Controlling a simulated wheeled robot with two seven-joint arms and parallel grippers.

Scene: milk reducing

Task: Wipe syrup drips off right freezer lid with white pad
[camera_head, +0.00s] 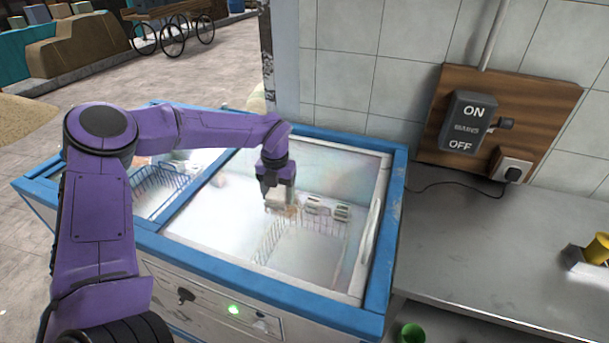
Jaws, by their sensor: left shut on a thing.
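The right freezer lid (330,170) is a clear glass pane in a pale frame, closed on the blue-rimmed chest freezer. My purple left arm reaches across the freezer from the left. My left gripper (280,196) points down over the middle of this lid, shut on a small whitish pad (282,201) that is mostly hidden by the fingers. The pad seems to be at the glass, but I cannot tell whether it touches. A faint brownish tint shows beside the pad; I cannot tell whether it is syrup. My right gripper is not in view.
The left freezer lid (215,158) lies partly behind my arm. Wire baskets and small packs show through the glass. A tiled wall with a mains switch (467,125) stands behind. A grey counter (480,245) is on the right, mostly clear, with a yellow-topped object (597,250).

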